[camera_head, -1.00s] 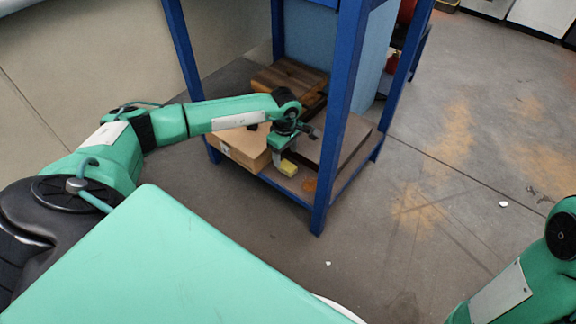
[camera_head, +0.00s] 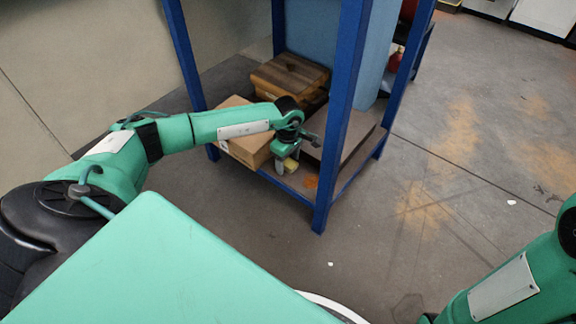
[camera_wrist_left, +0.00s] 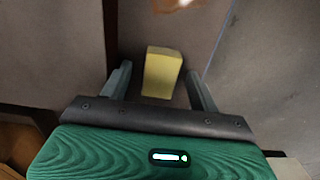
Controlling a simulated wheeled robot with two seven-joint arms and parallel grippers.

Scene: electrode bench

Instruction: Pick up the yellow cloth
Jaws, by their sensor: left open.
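The yellow cloth (camera_head: 291,164) is a small, block-like yellow piece on the low shelf of the blue-framed bench. It also shows in the left wrist view (camera_wrist_left: 162,72), lying between the two fingers. My left gripper (camera_head: 285,166) is open, with a finger on either side of the cloth and gaps at both sides. In the head view the gripper partly hides the cloth. My right arm shows at the lower right of the head view, but its gripper is out of view.
A cardboard box (camera_head: 240,146) stands left of the gripper on the shelf, and a brown wooden box (camera_head: 290,76) is behind. A blue post (camera_head: 342,120) stands close to the right. An orange patch (camera_head: 311,182) lies near the shelf's front edge. The floor at right is mostly clear.

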